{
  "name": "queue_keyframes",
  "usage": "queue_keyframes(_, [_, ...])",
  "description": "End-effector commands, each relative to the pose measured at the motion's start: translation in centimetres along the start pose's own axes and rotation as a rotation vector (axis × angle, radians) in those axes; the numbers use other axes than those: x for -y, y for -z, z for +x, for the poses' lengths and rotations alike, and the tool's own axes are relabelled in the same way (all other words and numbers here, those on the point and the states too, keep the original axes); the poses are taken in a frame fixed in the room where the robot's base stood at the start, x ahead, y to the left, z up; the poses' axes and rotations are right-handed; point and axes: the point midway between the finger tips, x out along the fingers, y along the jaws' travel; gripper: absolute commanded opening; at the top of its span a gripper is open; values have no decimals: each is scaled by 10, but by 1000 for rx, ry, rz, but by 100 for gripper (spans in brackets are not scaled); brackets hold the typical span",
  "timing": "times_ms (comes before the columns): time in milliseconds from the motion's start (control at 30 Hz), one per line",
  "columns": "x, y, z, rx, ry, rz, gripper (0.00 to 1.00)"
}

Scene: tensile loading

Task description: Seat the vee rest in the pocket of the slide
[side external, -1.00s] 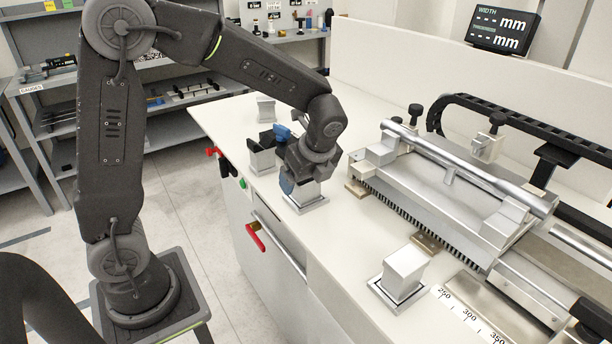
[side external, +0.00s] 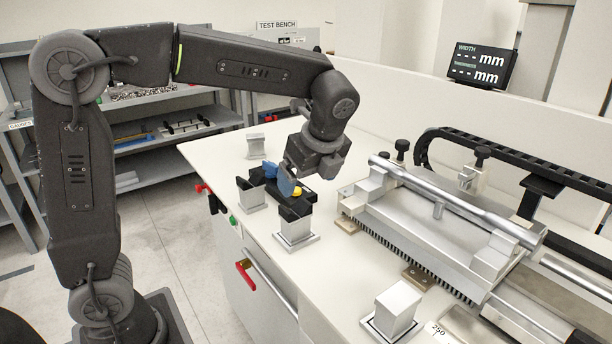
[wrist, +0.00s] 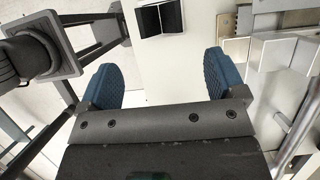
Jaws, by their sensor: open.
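A black vee rest (side external: 296,209) sits on top of a square silver post near the front of the bench. It looks upright; whether it is fully down in a pocket cannot be told. In the wrist view a dark two-faced vee (wrist: 158,19) shows beyond the fingers. My gripper (side external: 285,182), with blue finger pads, is just above and behind the front post. In the wrist view its fingers (wrist: 162,82) are wide apart with nothing between them. I cannot tell for certain which part is the slide; a silver carriage (side external: 420,228) with a toothed edge stands to the right.
Another post (side external: 253,195) with a black top stands to the left, and a bare post (side external: 255,146) behind. A further bare post (side external: 394,311) stands at front right. A yellow-topped item (side external: 298,191) is by the fingers.

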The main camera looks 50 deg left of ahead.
Motion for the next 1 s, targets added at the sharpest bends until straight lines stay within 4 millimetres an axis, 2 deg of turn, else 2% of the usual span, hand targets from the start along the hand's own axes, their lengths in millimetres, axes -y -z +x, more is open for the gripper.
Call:
queue_keyframes(167, [-19, -3, -10, -49, 38, -149, 89])
queue_keyframes(367, [-80, -1, -16, -250, 124, -678, 89])
queue_keyframes(500, [-120, 8, -12, -429, 138, -1085, 89])
queue_keyframes(600, [-140, 15, -6, -543, 126, -1321, 89])
queue_keyframes(700, [-153, 20, 0, -627, 104, -1486, 89])
queue_keyframes(800, [-160, 24, 3, -675, 88, -1579, 89])
queue_keyframes(1000, [-162, 25, 5, -692, 77, -1617, 89])
